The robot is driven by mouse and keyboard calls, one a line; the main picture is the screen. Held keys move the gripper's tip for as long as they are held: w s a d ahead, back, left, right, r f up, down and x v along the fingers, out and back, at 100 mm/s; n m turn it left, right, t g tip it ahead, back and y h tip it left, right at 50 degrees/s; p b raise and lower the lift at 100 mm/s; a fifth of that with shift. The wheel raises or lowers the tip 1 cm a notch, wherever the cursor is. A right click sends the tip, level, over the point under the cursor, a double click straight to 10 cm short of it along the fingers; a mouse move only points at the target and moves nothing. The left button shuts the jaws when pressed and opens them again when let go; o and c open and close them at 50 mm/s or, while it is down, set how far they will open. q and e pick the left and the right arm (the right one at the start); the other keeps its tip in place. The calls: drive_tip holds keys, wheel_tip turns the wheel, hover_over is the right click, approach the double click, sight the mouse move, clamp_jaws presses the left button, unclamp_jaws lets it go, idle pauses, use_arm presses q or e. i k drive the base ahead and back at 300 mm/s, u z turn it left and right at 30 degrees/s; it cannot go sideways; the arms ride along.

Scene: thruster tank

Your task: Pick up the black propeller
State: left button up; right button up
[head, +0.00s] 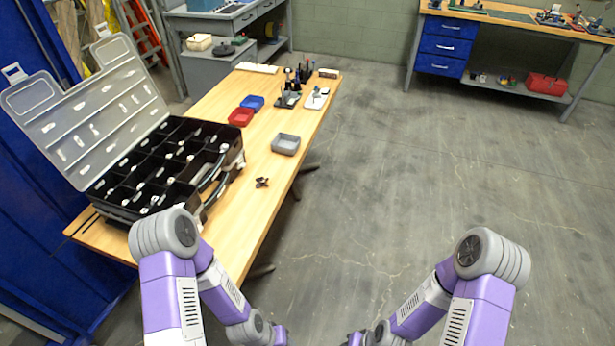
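The black propeller (262,182) is small and dark and lies on the wooden table (243,215), right of the open black organizer case (150,205) and below the grey bin. Nothing touches it. My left arm reaches in at the lower left and my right arm at the lower right, both over the area in front of the table. Both grippers are out of the picture below the bottom edge, so their state is hidden.
The open case with a clear lid (85,110) fills the table's left side. A grey bin (286,144), red bin (241,117), blue bin (252,102) and small tools stand farther back. Open floor (400,200) lies to the right. A workbench (520,28) stands behind.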

sight(261, 179)
drive_tip(key=z, duration=1.45)
drive_tip(key=i, duration=2.65)
drive_tip(key=u, duration=4)
